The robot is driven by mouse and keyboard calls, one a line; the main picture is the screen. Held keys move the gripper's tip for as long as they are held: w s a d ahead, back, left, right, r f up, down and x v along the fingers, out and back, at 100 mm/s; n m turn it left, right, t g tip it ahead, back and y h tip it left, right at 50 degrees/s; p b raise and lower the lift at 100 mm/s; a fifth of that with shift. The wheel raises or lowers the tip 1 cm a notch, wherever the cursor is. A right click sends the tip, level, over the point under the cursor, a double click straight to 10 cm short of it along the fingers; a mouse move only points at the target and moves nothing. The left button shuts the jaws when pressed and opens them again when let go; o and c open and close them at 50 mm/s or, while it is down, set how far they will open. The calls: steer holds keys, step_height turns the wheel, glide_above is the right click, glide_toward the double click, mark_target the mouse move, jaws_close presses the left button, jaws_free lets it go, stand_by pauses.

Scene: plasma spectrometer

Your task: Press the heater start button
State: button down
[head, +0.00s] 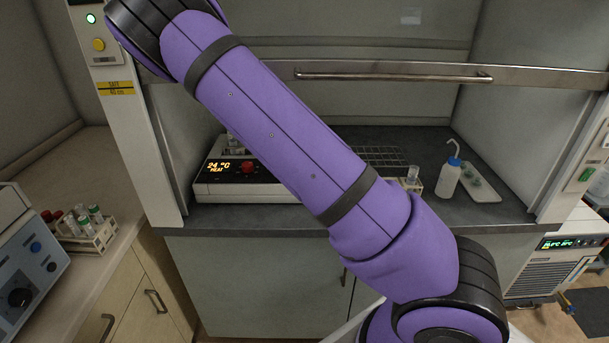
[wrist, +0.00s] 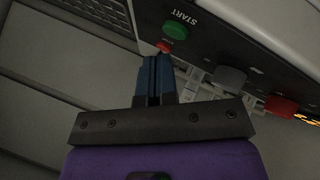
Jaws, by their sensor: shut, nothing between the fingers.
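The heater (head: 240,190) is a white unit with a black front panel in the fume hood; its display reads 24 °C HEAT. In the wrist view, the green button (wrist: 175,30) marked START is on its dark panel (wrist: 210,50). A grey button (wrist: 230,77) and a red button (wrist: 281,105) sit farther right. My gripper (wrist: 156,60) is shut and empty, its blue fingertips just below the green button in the picture, with a small red part (wrist: 163,47) between. I cannot tell whether the tips touch the panel. My arm hides the START button and gripper in the head view.
A wash bottle (head: 449,178) and a white tray (head: 478,186) stand right of the heater. The hood sash with its handle (head: 395,76) is raised. A tube rack (head: 88,236) and a blue-grey instrument (head: 30,262) are on the left bench.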

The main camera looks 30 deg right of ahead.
steer(key=shift+r, duration=2.5)
